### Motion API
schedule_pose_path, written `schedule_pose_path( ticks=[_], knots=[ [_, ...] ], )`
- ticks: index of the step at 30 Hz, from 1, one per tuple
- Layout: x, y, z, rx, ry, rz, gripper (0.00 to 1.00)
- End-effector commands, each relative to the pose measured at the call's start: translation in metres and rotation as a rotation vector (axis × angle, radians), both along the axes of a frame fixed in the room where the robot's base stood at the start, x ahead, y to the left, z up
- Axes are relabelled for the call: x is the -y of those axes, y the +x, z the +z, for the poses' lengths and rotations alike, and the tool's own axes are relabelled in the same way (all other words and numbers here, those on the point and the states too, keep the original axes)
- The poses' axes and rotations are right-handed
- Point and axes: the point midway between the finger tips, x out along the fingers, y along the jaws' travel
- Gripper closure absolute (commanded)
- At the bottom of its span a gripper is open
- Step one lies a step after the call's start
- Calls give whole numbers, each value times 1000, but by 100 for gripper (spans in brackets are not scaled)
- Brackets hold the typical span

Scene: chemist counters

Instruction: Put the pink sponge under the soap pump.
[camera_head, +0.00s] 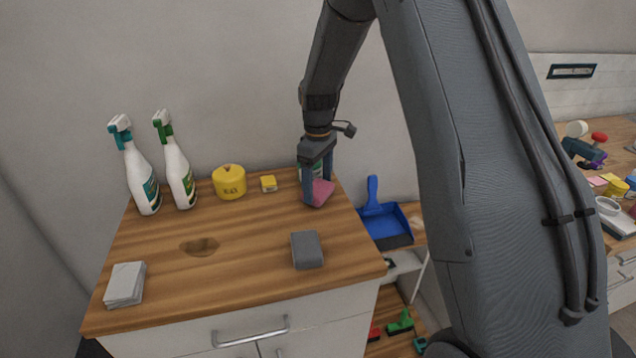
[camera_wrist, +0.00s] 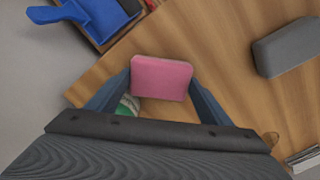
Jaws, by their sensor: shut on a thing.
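The pink sponge (camera_head: 322,191) is between the fingers of my gripper (camera_head: 317,184), low over the back right of the wooden counter. In the wrist view the sponge (camera_wrist: 162,77) spans between the two fingertips of my gripper (camera_wrist: 158,92), which is shut on it. I cannot tell whether the sponge touches the counter. A green and white item (camera_head: 311,169) stands right behind my gripper, mostly hidden by it; it also shows in the wrist view (camera_wrist: 127,106) beside a finger. It may be the soap pump, but its top is hidden.
A grey sponge (camera_head: 306,250), a stain (camera_head: 200,246) and white cloths (camera_head: 126,285) lie in front. A blue dustpan (camera_head: 386,220) is off the right edge.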

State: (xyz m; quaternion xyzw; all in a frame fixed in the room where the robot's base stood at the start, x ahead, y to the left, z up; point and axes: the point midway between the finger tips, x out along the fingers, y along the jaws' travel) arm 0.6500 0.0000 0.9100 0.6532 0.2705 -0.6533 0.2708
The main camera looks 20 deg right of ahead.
Motion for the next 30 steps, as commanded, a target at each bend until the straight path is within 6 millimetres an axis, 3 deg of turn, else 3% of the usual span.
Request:
schedule_pose_path(
  ticks=[3,4,7,19,30],
  knots=[
    [0,0,-4,0,0,0,48],
    [0,0,-3,0,0,0,22],
    [0,0,-3,0,0,0,8],
    [0,1,5,3,0,0,8],
    [0,2,74,4,0,0,8]
  ],
)
